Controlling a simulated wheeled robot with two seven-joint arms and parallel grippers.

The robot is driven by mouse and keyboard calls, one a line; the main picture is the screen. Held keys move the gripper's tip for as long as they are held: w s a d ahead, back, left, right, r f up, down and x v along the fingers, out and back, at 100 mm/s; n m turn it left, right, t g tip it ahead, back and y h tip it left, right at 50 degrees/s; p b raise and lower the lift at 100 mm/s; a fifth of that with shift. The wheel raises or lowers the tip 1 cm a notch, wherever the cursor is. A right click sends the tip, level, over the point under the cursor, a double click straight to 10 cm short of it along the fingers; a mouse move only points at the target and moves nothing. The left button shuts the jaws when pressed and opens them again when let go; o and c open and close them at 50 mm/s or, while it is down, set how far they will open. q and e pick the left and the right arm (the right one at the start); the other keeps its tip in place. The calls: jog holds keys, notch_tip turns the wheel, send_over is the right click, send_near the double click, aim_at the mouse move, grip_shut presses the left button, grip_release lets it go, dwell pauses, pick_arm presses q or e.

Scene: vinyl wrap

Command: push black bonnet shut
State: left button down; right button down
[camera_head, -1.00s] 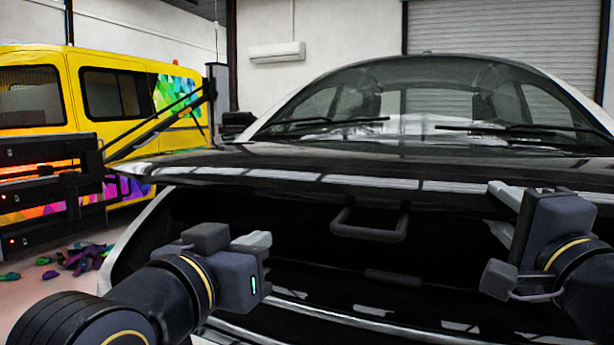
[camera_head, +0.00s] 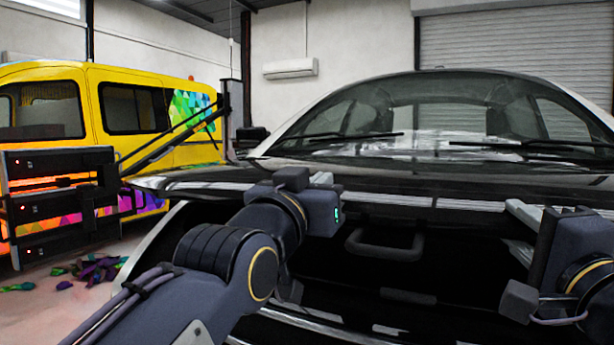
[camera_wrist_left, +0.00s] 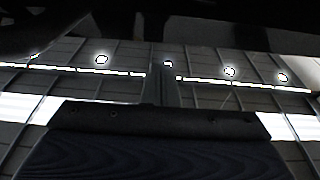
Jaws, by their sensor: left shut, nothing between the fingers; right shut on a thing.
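The black bonnet (camera_head: 400,178) of the car stands partly raised, with a dark gap under its front edge. A handle-shaped dark loop (camera_head: 385,245) shows below that edge. My left gripper (camera_head: 322,181) is shut and empty, in front of the bonnet's front edge; I cannot tell whether it touches. In the left wrist view the shut fingers (camera_wrist_left: 160,88) point up across a dark surface with bright lights. My right gripper (camera_head: 520,214) is shut on the bonnet's front edge at the right; the fingertips are partly hidden there.
The dark engine bay (camera_head: 360,285) lies open below the bonnet. A yellow van (camera_head: 130,115) stands at the left behind a dark rack (camera_head: 60,200). Purple and green scraps (camera_head: 95,270) lie on the floor at the left.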

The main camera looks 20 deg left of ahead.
pick_arm(q)
jog(key=shift+w+f, duration=0.35)
jog(key=shift+f, duration=0.35)
pick_arm(e)
jog(key=shift+w+d+f, duration=0.2)
jog(key=shift+w+f, duration=0.05)
